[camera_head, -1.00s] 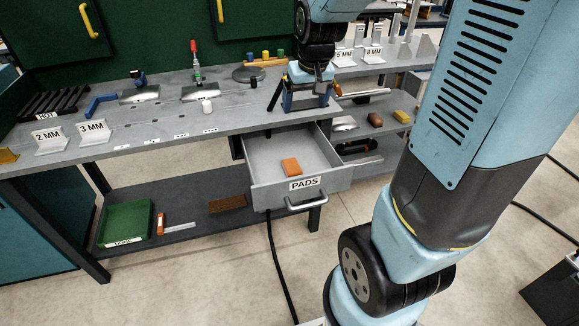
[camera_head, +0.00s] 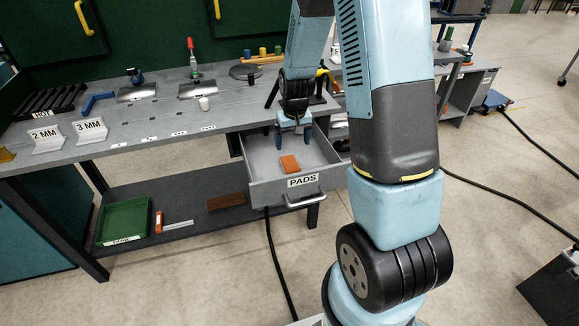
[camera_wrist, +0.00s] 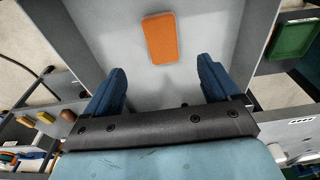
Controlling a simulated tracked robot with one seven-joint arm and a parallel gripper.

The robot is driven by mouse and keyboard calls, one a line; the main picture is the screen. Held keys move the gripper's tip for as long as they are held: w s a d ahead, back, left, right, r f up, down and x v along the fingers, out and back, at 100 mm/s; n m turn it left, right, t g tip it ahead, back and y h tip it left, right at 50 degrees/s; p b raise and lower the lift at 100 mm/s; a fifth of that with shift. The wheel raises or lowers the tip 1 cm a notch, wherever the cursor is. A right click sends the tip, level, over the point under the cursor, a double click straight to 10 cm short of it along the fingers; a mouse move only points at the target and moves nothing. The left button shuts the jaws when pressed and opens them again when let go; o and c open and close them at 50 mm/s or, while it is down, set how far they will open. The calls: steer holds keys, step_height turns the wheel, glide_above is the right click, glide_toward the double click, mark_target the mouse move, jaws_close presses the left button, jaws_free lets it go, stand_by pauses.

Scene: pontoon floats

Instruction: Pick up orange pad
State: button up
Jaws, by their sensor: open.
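The orange pad (camera_head: 289,163) lies flat in the open grey drawer (camera_head: 262,190) labelled PADS. In the wrist view the pad (camera_wrist: 160,38) lies on the drawer floor, beyond the fingertips and between their lines. My gripper (camera_head: 293,138) is above the back part of the drawer, pointing down. Its two blue fingers are apart with nothing between them, as the wrist view shows (camera_wrist: 163,80). The fingers are apart from the pad.
The drawer's walls surround the pad on its sides, and a handle (camera_head: 302,199) is at its front. The grey workbench (camera_head: 160,125) stands behind and left. A green bin (camera_head: 124,221) and an orange-handled tool (camera_head: 159,222) lie on the lower shelf.

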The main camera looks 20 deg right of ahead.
glide_above(290, 162)
steer(key=s, duration=0.1)
step_height(290, 162, down, 6)
steer(key=shift+s+d+f, duration=0.1)
steer(key=shift+d, duration=0.05)
steer(key=shift+w+f, duration=0.25)
steer(key=shift+f, duration=1)
steer(key=shift+w+f, duration=0.2)
steer(key=shift+f, duration=1)
steer(key=c, duration=1.1)
steer(key=shift+c, duration=0.2)
steer(key=shift+r, duration=0.6)
steer(key=s+a+r, duration=0.2)
steer(key=s+r, duration=0.4)
steer(key=s+a+r, duration=0.2)
steer(key=s+r, duration=0.3)
steer(key=s, duration=0.2)
steer(key=shift+s+a+r, duration=0.2)
steer(key=shift+a+r, duration=0.1)
steer(key=shift+r, duration=0.1)
